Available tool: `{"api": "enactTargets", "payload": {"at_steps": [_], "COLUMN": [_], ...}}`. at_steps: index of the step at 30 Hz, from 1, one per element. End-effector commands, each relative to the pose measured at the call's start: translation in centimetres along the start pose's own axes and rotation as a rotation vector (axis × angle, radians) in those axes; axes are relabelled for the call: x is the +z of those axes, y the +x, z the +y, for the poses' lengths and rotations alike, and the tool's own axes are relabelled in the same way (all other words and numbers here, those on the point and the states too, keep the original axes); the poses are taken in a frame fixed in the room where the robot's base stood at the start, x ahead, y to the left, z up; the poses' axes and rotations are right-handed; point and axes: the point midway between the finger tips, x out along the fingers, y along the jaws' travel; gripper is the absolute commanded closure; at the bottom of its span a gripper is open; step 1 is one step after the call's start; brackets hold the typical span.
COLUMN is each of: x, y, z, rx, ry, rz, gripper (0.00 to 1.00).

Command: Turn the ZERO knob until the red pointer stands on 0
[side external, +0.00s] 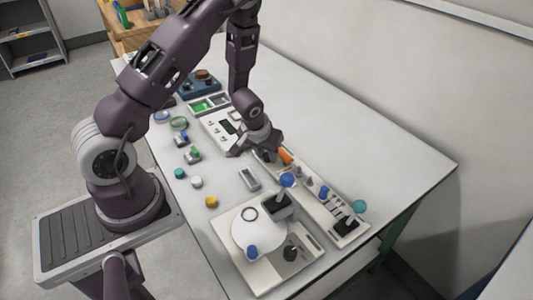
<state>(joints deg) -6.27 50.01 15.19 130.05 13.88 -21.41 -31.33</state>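My gripper (258,150) is at mid-table, pointing down over the far end of a long pale tray and beside a white panel with a dark window (228,127). Its fingertips are too small and dark to show whether they are apart or hold anything. My gripper is well away from this black knob. No ZERO lettering or red pointer can be made out, so I cannot tell which knob is the ZERO knob.
The long tray (322,222) holds an orange piece (285,156) and several small weights. A small grey block (250,179) and coloured pieces lie to the left. Green-and-grey trays (205,104) stand behind. The table's right side (370,150) is clear.

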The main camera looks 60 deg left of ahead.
Motion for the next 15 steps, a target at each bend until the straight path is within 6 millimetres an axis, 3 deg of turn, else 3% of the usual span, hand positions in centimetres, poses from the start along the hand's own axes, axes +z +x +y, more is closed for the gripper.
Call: {"api": "enactTargets", "payload": {"at_steps": [4,10,15], "x": [-0.02,-0.11,-0.08], "y": [-0.01,0.01,-0.01], "z": [-0.16,-0.56,-0.53], "rx": [0.017,0.13,0.171], "ry": [0.041,0.31,0.413], "rz": [-0.001,-0.001,-0.001], "gripper": [1.0,1.0,1.0]}}
